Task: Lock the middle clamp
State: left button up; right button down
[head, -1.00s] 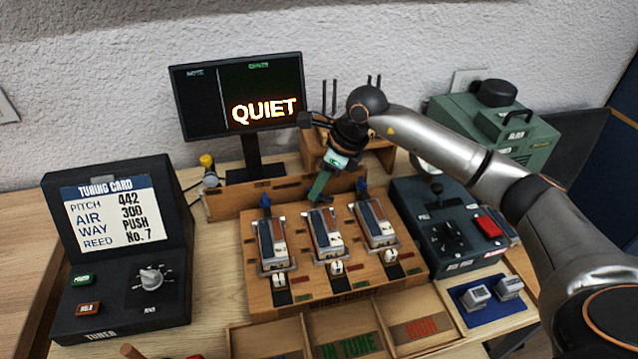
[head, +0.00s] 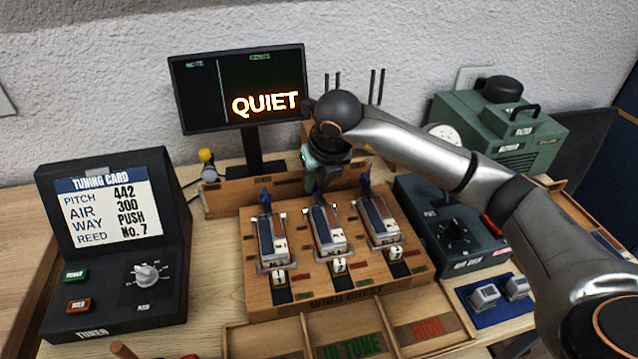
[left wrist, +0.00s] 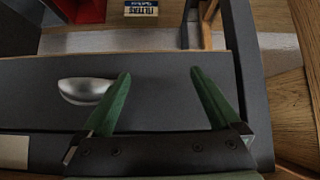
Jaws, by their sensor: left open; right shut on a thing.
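The wooden wind chest (head: 330,292) carries three blocks in a row, each with a clamp at its far end. The left clamp (head: 265,196) and right clamp (head: 365,186) show blue upright levers. The middle block (head: 327,232) lies between them. My right gripper (head: 316,194) is at the far end of the middle block, pointing down and shut on the middle clamp's lever, which the gripper hides. I cannot tell the lever's exact angle. My left gripper (left wrist: 160,73) shows only in the left wrist view, open and empty above a dark surface with a silver rounded handle (left wrist: 86,91).
The monitor (head: 240,95) reading QUIET stands behind the chest. The tuner box (head: 115,250) is at the left. A dark control box (head: 455,235) stands close on the right, under my right arm. Wooden trays (head: 345,335) lie in front.

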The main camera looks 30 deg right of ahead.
jog(key=shift+m+h, duration=0.3)
jog(key=shift+m, duration=0.6)
jog(key=c, duration=0.7)
grip_release()
jog(key=shift+r, duration=0.15)
jog(key=v, duration=1.2)
jog(key=shift+a+r, duration=0.1)
jog(key=shift+r, duration=0.05)
